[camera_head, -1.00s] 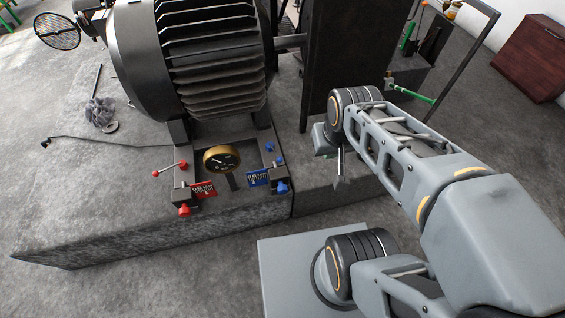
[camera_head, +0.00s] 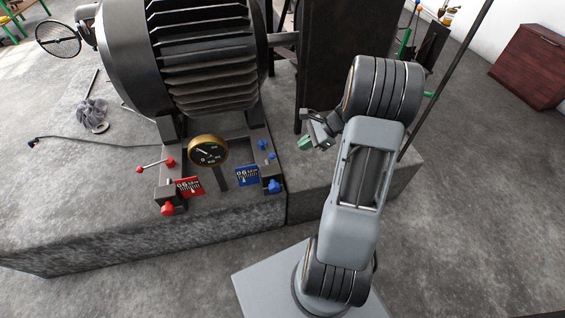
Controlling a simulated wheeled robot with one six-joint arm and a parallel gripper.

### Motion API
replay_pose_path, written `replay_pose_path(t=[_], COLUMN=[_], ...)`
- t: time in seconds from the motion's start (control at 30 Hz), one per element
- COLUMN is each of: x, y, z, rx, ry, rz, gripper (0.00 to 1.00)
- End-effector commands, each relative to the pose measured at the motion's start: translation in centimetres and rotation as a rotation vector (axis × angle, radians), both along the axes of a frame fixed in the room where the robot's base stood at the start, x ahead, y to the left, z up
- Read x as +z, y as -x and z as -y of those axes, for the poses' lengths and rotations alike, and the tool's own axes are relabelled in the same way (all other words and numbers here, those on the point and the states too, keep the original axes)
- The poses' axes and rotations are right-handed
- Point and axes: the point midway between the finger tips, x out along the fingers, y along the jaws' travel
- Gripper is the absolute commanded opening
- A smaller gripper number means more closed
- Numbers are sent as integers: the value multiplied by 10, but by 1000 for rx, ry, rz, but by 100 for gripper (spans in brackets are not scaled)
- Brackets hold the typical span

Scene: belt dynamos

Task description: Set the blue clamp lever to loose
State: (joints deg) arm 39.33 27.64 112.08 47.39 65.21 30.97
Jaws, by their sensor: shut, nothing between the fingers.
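The blue clamp lever (camera_head: 262,145) is at the right side of the motor base, with small blue ball ends near the back of the blue block. It appears to point back toward the motor. A larger blue knob (camera_head: 274,186) sits at the front of that block, beside a blue scale plate (camera_head: 247,175). My gripper (camera_head: 305,144) is shut and empty. It is to the right of the blue lever and apart from it, its fingers pointing left. My arm does not cover the lever.
The finned motor (camera_head: 205,55) stands behind the clamps. A round gauge (camera_head: 208,151) sits between the blue side and the red clamp lever (camera_head: 154,166), which points left. A red knob (camera_head: 167,210) is at front left. A dark upright panel (camera_head: 335,60) stands behind my gripper.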

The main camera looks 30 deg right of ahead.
Motion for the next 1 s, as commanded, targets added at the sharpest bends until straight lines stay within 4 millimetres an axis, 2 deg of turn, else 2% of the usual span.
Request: replay_pose_path(t=[0.03, 0.1, 0.2, 0.33, 0.47, 0.9, 1.0], x=[-22, -37, -52, -64, -77, -125, -119], y=[-2, -5, -6, -10, -17, -51, -59], z=[14, 29, 43, 48, 38, -17, -28], rx=[-78, -166, -251, -302, -312, -308, -306], ry=[-54, -113, -173, -209, -216, -213, -211], rz=[-22, -41, -58, -67, -70, -69, -67], gripper=[0, 0, 0, 0, 0, 0, 0])
